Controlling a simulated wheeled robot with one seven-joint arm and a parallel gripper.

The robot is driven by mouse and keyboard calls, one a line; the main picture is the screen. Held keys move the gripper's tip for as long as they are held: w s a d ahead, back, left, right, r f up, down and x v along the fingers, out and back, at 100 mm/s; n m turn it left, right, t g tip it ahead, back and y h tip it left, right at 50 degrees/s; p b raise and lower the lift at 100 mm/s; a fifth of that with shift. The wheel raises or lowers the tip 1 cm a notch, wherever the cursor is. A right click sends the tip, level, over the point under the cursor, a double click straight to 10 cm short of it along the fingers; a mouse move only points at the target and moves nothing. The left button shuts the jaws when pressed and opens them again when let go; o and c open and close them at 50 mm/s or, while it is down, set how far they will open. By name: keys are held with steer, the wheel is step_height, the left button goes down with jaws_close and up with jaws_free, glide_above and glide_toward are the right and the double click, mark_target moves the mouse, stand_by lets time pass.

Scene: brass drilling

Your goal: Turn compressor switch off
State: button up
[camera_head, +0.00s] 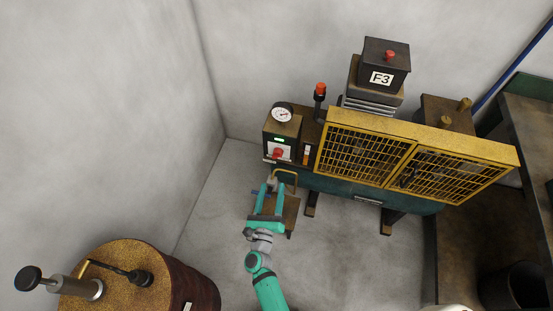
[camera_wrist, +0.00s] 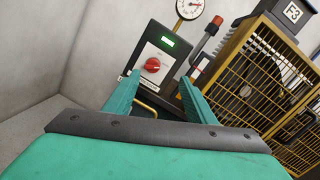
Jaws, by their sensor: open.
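The compressor (camera_head: 370,205) has a green tank and stands against the back wall. Its control box (camera_head: 270,129) is at its left end and carries a red rotary switch (camera_head: 278,153) on a white plate, below a lit green display. In the wrist view the red switch (camera_wrist: 152,65) shows beyond and between my fingers, with the green display (camera_wrist: 167,41) above it. My gripper (camera_head: 271,185) is open and empty, below and in front of the box, apart from the switch. Its teal fingers also show in the wrist view (camera_wrist: 156,97). The switch's exact setting is too small to tell.
A pressure gauge (camera_head: 282,114) tops the box. A red-capped beacon (camera_head: 320,90) and yellow mesh guard (camera_head: 365,150) stand to its right. A yellow pipe (camera_head: 287,172) curves close to my fingers. A rusty drum (camera_head: 150,285) is at lower left. Floor between is clear.

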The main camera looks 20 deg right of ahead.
mark_target(278, 154)
steer(key=w+d+f+m, duration=0.1)
steer(key=w+d+m, duration=0.2)
steer(key=w, duration=0.4)
steer(key=w+d+f+m+g+h, duration=0.1)
steer(key=w+d+m, duration=0.1)
steer(key=w, duration=0.5)
steer(key=shift+d+m, duration=0.4)
steer(key=shift+d, duration=0.4)
steer(key=shift+c, duration=0.5)
